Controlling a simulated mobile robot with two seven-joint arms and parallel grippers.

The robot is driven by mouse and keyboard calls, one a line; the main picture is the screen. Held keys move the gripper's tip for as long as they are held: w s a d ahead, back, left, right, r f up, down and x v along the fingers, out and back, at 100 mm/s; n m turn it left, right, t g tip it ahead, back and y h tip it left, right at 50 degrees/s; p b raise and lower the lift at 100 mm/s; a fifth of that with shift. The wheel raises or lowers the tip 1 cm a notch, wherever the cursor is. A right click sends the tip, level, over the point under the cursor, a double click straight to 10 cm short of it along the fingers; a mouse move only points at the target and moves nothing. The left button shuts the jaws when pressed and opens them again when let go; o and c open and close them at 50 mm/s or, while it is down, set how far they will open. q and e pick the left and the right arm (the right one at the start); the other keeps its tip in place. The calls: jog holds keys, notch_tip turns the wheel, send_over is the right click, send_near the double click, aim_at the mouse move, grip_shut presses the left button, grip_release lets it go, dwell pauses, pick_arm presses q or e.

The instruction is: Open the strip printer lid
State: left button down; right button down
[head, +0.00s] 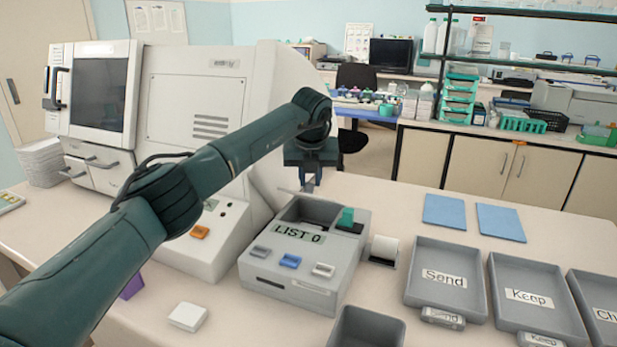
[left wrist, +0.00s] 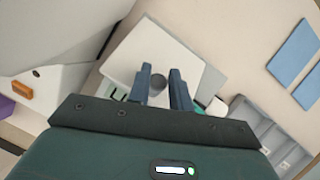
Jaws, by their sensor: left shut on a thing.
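The grey strip printer (head: 293,283) stands on the bench in the head view, with a display reading "LIST 0" and a row of buttons. A dark recess (head: 308,211) shows open in its top, with a green part (head: 347,216) at its right. My left gripper (head: 309,181) is above the rear of the printer. In the left wrist view its fingers (left wrist: 158,88) are shut on a small dark round knob (left wrist: 158,81), in front of a pale flat panel (left wrist: 148,55), apparently the lid. The lid is hard to make out in the head view. My right gripper is not in view.
A large white machine (head: 200,105) stands close behind and left. Grey trays labelled Send (head: 411,293) and Keep (head: 502,309) and two blue sheets (head: 444,211) lie further right. A white block (head: 187,316) lies at front left.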

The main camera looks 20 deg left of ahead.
pick_arm(q)
jog(key=shift+w+d, duration=0.1)
jog(key=shift+d, duration=0.2)
jog(key=c, duration=1.3)
grip_release()
jog(key=shift+w+d+f, duration=0.1)
jog(key=shift+w, duration=0.05)
jog(key=shift+r, duration=0.3)
jog(key=b+v, duration=0.2)
jog(key=v, duration=1)
jog(key=shift+s+r, duration=0.3)
jog(key=shift+f, duration=0.1)
